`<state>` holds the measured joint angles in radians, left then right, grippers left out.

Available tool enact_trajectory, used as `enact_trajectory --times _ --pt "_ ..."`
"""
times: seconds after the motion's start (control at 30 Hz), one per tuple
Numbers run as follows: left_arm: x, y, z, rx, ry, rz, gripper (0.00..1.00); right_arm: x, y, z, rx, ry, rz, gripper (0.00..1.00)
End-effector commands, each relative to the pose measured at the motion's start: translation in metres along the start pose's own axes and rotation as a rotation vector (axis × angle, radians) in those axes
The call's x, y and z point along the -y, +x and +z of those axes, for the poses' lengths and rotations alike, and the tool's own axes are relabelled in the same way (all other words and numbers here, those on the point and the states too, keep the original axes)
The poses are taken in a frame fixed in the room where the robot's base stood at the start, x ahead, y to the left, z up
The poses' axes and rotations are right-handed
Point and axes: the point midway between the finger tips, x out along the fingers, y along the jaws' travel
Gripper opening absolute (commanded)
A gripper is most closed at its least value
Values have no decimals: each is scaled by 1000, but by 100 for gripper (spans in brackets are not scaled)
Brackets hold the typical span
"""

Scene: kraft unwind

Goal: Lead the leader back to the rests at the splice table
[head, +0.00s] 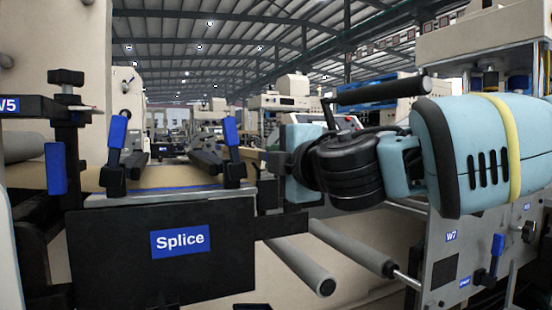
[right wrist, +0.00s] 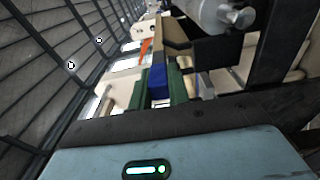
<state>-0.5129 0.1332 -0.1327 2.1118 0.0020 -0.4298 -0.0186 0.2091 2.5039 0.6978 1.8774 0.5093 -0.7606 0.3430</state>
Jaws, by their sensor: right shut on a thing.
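The splice table (head: 160,255) stands front left in the head view, with a black front plate and a blue "Splice" label. The tan kraft leader (head: 180,181) lies across its top, between two upright black clamps with blue handles, the left clamp (head: 117,150) and the right clamp (head: 231,150). My right gripper (head: 268,163) reaches in from the right, just beside the table's right end. I cannot tell the rests apart from the other black table parts. My left gripper is not in view.
A black post with a blue handle (head: 56,168) stands left of the table. Pale rollers (head: 300,262) slant out below right. A grey machine panel (head: 470,250) marked W7 stands at the right under my forearm. A black bar (head: 380,90) is above my wrist.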

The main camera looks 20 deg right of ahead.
Motion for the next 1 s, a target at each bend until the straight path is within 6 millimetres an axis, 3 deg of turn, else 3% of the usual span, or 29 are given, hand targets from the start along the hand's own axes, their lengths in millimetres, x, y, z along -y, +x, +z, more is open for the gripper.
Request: enact_trajectory --times 1.0 --pt "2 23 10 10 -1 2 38 29 0 0 0 0 1 0"
